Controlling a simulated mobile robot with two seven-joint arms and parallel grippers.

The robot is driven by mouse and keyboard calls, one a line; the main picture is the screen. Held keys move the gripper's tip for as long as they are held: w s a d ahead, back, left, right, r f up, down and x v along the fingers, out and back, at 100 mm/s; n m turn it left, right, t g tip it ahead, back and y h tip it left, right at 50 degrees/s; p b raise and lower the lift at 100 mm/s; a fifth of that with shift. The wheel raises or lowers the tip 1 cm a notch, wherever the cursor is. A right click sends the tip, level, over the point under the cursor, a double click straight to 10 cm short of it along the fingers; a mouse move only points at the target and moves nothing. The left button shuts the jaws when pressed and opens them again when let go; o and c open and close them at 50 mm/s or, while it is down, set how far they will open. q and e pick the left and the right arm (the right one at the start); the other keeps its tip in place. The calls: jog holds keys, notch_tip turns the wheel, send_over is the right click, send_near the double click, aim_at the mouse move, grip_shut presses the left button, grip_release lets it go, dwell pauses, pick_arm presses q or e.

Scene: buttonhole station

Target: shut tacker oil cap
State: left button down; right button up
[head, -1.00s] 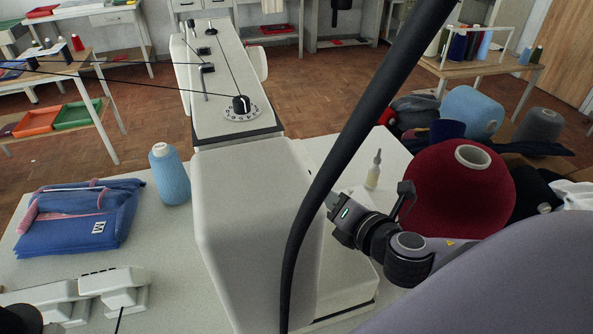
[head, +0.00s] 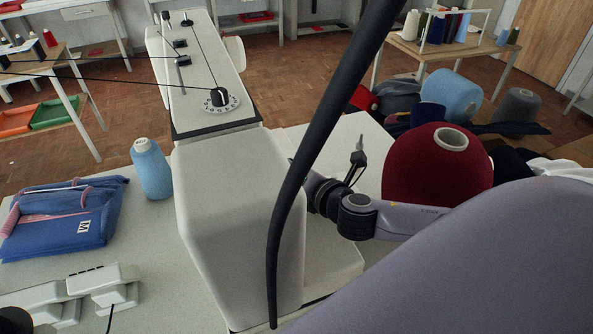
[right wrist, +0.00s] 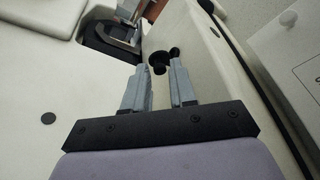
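The tacker is the pale machine (head: 225,200) in the middle of the head view; its pale casing (right wrist: 60,75) fills much of the right wrist view. A small black part with rounded lobes, which looks like the oil cap (right wrist: 159,62), stands out from the casing. Whether it is fully open I cannot tell. My right gripper (right wrist: 158,72) points at it with its two grey fingers apart, one to each side of the black part near the tips. Contact is not clear. In the head view the tacker's casing hides this gripper and the cap. My left gripper is out of view.
A black curved tube (head: 318,160) crosses the head view. A blue thread cone (head: 151,170) and a folded blue garment (head: 62,218) lie left of the tacker. A large red cone (head: 437,170) stands close behind my right forearm. A metal part (right wrist: 112,35) sits ahead of the fingers.

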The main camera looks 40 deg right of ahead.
jog(key=shift+c, duration=0.3)
grip_shut()
